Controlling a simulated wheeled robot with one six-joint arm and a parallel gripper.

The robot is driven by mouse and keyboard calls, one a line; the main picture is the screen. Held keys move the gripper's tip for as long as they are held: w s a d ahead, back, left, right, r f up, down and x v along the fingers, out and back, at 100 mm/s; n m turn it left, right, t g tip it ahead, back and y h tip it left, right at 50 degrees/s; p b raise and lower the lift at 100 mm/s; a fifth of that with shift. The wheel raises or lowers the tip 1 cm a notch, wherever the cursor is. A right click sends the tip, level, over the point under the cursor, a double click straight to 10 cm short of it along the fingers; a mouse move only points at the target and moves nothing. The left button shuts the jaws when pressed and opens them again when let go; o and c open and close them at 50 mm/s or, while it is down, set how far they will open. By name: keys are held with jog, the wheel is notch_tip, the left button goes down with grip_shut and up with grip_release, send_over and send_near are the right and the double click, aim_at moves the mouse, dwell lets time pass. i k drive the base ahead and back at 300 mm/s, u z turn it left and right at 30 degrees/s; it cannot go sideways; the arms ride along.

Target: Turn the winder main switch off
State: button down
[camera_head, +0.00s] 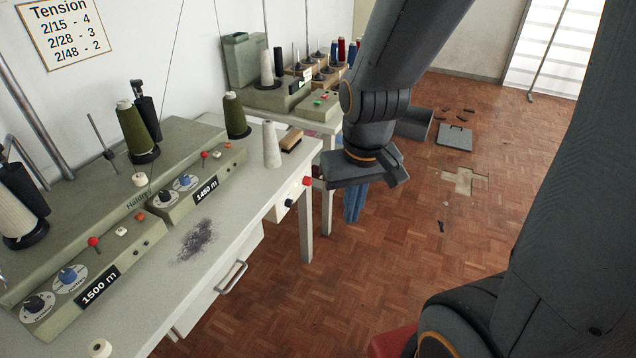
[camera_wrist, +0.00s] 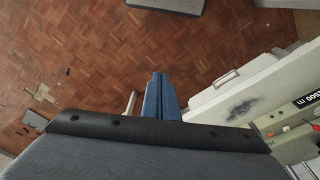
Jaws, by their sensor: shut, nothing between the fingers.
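A pale switch box (camera_head: 283,205) sits at the front right corner of the near winder's table. It has a black round knob (camera_head: 288,203) and a red button (camera_head: 307,181); it looks like the main switch. I cannot tell which way the knob is set. My gripper (camera_head: 354,208) hangs past the table's right end, to the right of the box and apart from it. Its blue fingers point down, shut and empty. They also show in the wrist view (camera_wrist: 160,82), where I cannot make out the switch box.
The table (camera_head: 232,232) carries the near winder (camera_head: 100,220), with cones and a dark lint patch (camera_head: 197,238). A drawer handle (camera_head: 232,276) juts from its front. A second winder table (camera_head: 322,124) stands behind.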

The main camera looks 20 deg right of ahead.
aim_at(307, 180)
jog(key=u, duration=1.8)
jog(key=k, duration=0.95)
jog(key=z, duration=1.8)
jog(key=i, duration=0.5)
jog(key=z, duration=0.1)
